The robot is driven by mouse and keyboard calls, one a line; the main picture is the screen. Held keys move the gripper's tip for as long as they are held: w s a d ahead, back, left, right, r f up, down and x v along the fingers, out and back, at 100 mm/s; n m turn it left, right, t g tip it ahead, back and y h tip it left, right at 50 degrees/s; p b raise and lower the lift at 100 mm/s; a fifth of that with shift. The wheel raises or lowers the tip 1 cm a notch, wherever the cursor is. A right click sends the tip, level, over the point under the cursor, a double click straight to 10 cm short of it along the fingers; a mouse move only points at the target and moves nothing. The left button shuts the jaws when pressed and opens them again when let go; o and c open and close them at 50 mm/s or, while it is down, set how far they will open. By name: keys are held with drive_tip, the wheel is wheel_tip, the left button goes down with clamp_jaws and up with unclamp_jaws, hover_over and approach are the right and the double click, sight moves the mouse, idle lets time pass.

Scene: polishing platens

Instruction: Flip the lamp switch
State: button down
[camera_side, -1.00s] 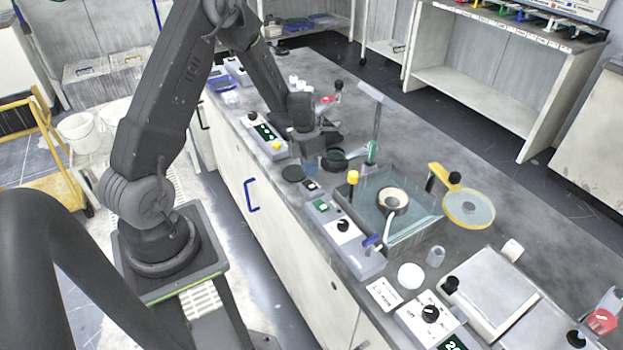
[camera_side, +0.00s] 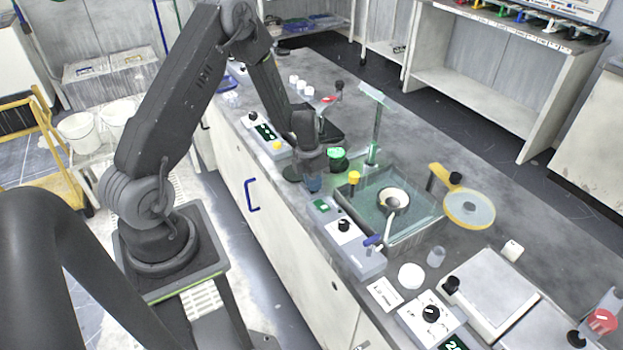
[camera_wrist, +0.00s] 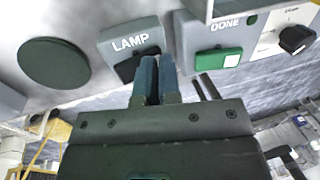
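The lamp switch is a black rocker on a small grey box labelled LAMP (camera_wrist: 135,42) in the wrist view. My gripper (camera_wrist: 158,68) has its two blue-grey fingers drawn close together, with nothing visible between them. The fingertips are at the right part of the rocker and hide some of it; I cannot tell whether they touch. In the side view my gripper (camera_side: 313,184) points down at the bench's front edge and hides the switch box. The lamp post (camera_side: 377,130) stands behind it, with a green tint along its length.
A box with a green button labelled DONE (camera_wrist: 218,57) is just right of the switch. A dark round disc (camera_wrist: 53,60) is to its left. In the side view, a teal basin (camera_side: 428,212) with a yellow-capped post (camera_side: 354,178) stands to the right of my gripper.

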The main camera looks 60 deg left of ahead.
drive_tip(key=shift+d+f, duration=0.2)
drive_tip(key=shift+f, duration=0.35)
drive_tip(key=shift+a+r, duration=0.15)
drive_tip(key=shift+a, duration=0.45)
drive_tip(key=shift+r, duration=0.15)
drive_tip(key=s+d+r+m, duration=0.1)
drive_tip(key=d+r+m, duration=0.3)
drive_tip(key=r, duration=0.6)
drive_tip(key=s+d+r+m, duration=0.1)
drive_tip(key=d+r+m, duration=0.25)
drive_tip(key=r, duration=0.75)
drive_tip(key=s+d+r+m+t, duration=0.1)
drive_tip(key=s+d+r+m, duration=0.2)
drive_tip(key=m, duration=0.6)
drive_tip(key=s+d+r+m+t+y, duration=0.1)
drive_tip(key=s+d+r+m+t, duration=0.1)
drive_tip(key=s+m, duration=0.5)
drive_tip(key=s+d+r+m+t+y, duration=0.1)
drive_tip(key=s+r+m, duration=0.5)
drive_tip(key=m, duration=0.6)
drive_tip(key=d+t, duration=0.1)
drive_tip(key=d, duration=0.1)
drive_tip(key=shift+d, duration=0.4)
